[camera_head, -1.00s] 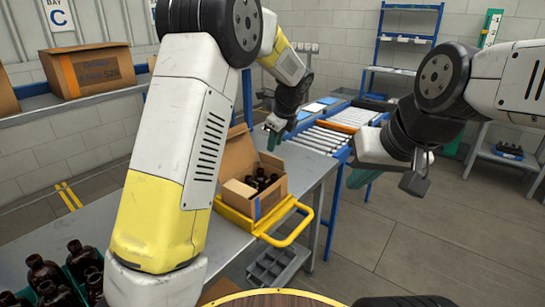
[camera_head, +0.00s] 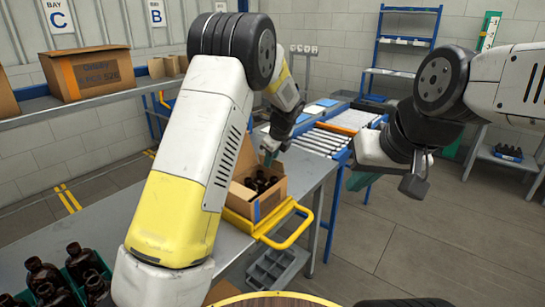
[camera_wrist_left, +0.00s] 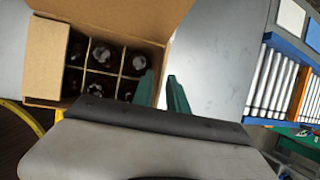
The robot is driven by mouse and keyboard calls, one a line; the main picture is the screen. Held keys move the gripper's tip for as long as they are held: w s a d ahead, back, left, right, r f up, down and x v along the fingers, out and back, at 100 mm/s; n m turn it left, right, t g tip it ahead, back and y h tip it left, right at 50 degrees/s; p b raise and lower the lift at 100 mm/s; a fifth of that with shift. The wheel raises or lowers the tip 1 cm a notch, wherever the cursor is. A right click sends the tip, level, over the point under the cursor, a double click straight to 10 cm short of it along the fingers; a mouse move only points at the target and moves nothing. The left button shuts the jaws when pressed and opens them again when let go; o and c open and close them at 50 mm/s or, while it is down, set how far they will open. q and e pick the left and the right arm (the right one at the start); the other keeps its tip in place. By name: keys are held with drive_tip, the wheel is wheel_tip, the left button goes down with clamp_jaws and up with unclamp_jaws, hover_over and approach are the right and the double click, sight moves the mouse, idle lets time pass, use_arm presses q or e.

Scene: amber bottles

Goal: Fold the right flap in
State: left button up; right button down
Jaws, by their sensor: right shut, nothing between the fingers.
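The open cardboard box (camera_head: 272,199) stands on the grey bench and holds dark amber bottles in a divider; one flap (camera_head: 245,158) stands up at its back left. My left gripper (camera_head: 270,158) is at the box's far edge. In the wrist view its green fingers (camera_wrist_left: 161,92) are apart, at the box's right edge; whether they touch it is unclear. My right gripper (camera_head: 358,180) is shut and empty, right of the box.
A yellow frame with a handle (camera_head: 290,232) surrounds the box's base. More bottles (camera_head: 45,275) stand in a green crate at lower left. A roller conveyor (camera_head: 322,141) runs behind the bench.

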use_arm(q)
clamp_jaws()
idle(1.1)
drive_tip(key=shift+s, duration=0.1)
drive_tip(key=t, duration=0.1)
drive_tip(key=s+t+h, duration=0.1)
drive_tip(key=t+h, duration=0.1)
drive_tip(key=shift+s+a+f+n, duration=0.15)
drive_tip(key=shift+a+f+n, duration=0.2)
drive_tip(key=shift+a+n, duration=0.05)
drive_tip(key=shift+s+a+f+n+t+h, duration=0.2)
drive_tip(key=shift+t+h, duration=0.15)
drive_tip(key=shift+t, duration=0.25)
drive_tip(key=shift+s+a+f+n+t+h, duration=0.15)
drive_tip(key=shift+t+h, duration=0.2)
drive_tip(key=shift+t, duration=0.25)
drive_tip(key=shift+w, duration=0.1)
drive_tip(key=shift+o, duration=1.6)
unclamp_jaws()
